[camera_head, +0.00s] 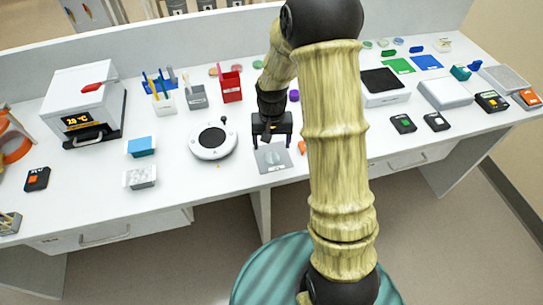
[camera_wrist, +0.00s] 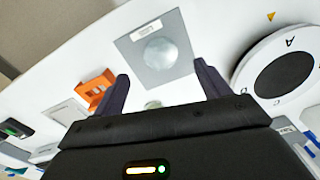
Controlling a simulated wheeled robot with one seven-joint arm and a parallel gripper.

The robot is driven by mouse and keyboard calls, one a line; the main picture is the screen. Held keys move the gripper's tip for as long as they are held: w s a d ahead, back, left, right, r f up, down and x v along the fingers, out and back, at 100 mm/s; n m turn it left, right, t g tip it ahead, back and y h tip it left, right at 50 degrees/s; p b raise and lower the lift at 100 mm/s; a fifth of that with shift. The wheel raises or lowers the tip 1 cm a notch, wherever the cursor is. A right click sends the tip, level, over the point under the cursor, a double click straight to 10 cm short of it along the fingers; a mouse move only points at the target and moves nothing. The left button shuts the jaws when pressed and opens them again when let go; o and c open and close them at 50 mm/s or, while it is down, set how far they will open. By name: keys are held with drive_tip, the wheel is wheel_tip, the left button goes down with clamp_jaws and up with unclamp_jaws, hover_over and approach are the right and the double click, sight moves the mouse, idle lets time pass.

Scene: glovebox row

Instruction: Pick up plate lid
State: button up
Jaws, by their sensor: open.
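A clear round lid-like disc (camera_head: 274,157) lies on a grey square mat (camera_head: 265,166) near the front edge of the bench. In the wrist view the disc (camera_wrist: 160,52) sits near the middle of the mat (camera_wrist: 180,25), which has a small white label on it. I take this disc to be the plate lid. My gripper (camera_head: 272,137) is above the bench, just behind the mat in the head view. In the wrist view my gripper (camera_wrist: 161,75) is open and empty, with its fingers apart.
A white round device with a dark centre (camera_head: 213,139) stands left of the mat. An orange block (camera_wrist: 95,86) is close by on the other side. A red holder (camera_head: 231,87) and grey holder (camera_head: 197,97) stand behind. The bench front edge is close to the mat.

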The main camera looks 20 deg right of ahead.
sight(271, 156)
drive_tip(key=shift+f, duration=0.1)
drive_tip(key=shift+a+f+p, duration=0.1)
drive_tip(key=shift+f+p, duration=0.65)
drive_tip(key=shift+f, duration=1.75)
drive_tip(key=c, duration=1)
drive_tip(key=shift+r, duration=0.1)
wheel_tip(271, 156, up, 10)
drive_tip(key=shift+f+b, duration=0.1)
drive_tip(key=shift+b, duration=0.65)
